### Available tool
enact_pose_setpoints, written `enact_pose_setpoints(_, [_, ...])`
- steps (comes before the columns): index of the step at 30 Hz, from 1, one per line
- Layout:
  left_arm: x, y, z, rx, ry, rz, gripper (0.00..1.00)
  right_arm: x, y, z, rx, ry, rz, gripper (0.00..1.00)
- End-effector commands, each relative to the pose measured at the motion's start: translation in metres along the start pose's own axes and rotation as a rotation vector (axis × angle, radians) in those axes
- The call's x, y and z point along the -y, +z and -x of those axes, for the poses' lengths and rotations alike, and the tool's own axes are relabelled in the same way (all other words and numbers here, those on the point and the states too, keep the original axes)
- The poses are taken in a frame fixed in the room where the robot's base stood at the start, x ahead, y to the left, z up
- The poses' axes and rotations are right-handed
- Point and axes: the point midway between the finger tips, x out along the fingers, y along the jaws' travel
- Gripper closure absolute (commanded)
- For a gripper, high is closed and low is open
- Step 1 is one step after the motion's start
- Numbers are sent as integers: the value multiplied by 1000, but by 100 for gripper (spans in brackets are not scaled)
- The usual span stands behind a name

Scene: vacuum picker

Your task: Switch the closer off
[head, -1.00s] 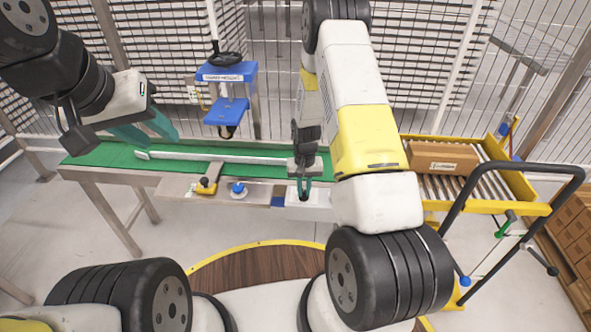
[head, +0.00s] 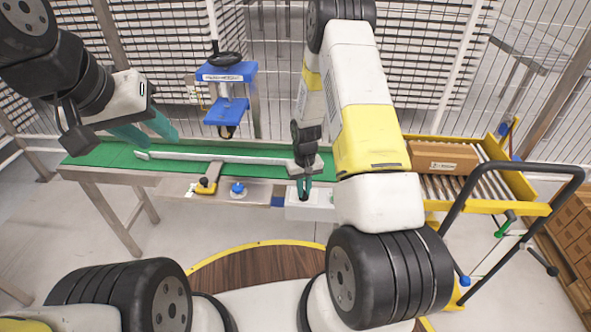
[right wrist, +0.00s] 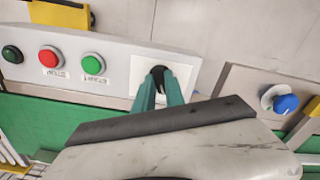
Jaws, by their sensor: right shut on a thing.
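A white control box (head: 308,211) is fixed at the front edge of the green conveyor (head: 105,152). In the right wrist view the box (right wrist: 122,52) carries a red button (right wrist: 50,57), a green button (right wrist: 94,65) and a dark green button (right wrist: 12,54). A black rotary switch (right wrist: 160,72) sits on a pale plate at its right end. My right gripper (head: 304,190) is shut on this switch, its teal fingers (right wrist: 157,88) on either side. The fingers partly hide the switch. My left gripper (head: 150,131) is open and empty above the conveyor's left end.
A blue machine with a black handwheel (head: 225,59) stands behind the conveyor. A yellow lever (head: 206,187) and a blue knob (head: 237,188) sit on the front panel left of the box. A brown carton (head: 443,157) lies on rollers at right, near a black-handled cart (head: 577,180).

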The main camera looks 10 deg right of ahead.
Motion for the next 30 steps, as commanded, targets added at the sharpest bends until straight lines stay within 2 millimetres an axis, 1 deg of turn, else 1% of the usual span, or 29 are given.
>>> enact_pose_setpoints(1, [0,0,0,0,0,0,64,0,0,1,-1,1,3,84])
enact_pose_setpoints(4, [0,0,0,0,0,0,64,0,0,1,-1,1,2,64])
enact_pose_setpoints(13, [0,0,0,0,0,0,64,0,0,1,-1,0,1,64])
enact_pose_setpoints(16, [0,0,0,0,0,0,64,0,-1,6,-2,0,0,64])
enact_pose_setpoints(20, [0,0,0,0,0,0,64,0,-2,26,-5,0,1,64])
enact_pose_setpoints(24, [0,0,0,0,0,0,64,0,-1,51,-4,0,2,64])
enact_pose_setpoints(27, [0,0,0,0,0,0,64,0,-1,65,-3,0,2,64])
enact_pose_setpoints(30, [0,0,0,0,0,0,64,0,-1,74,-3,0,2,64])
